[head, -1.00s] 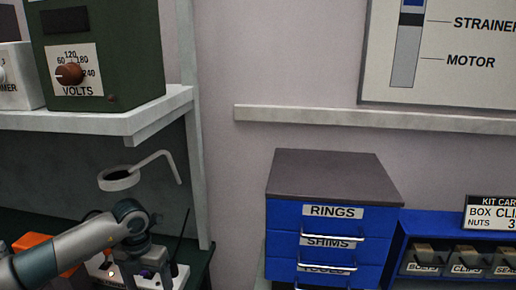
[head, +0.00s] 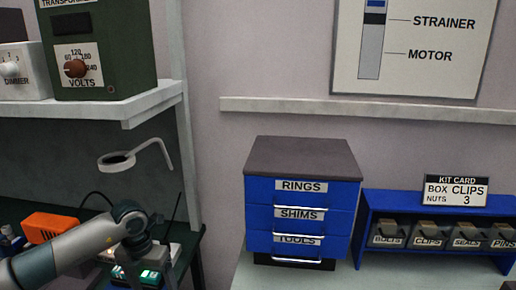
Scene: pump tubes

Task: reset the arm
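My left arm (head: 75,250) comes in from the lower left of the head view, over the dark bench. Its wrist bends downward near a device with green lit parts (head: 150,277). My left gripper's fingertips cannot be made out, so its opening and contents are unclear. My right arm and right gripper are out of the picture.
A blue drawer cabinet (head: 300,215) labelled rings, shims and tools stands on a pale table (head: 330,280). A blue bin rack (head: 367,225) with a kit card (head: 456,190) is to its right. A shelf (head: 150,105) holds a green transformer (head: 125,45). A ring lamp (head: 117,160) hangs above my arm.

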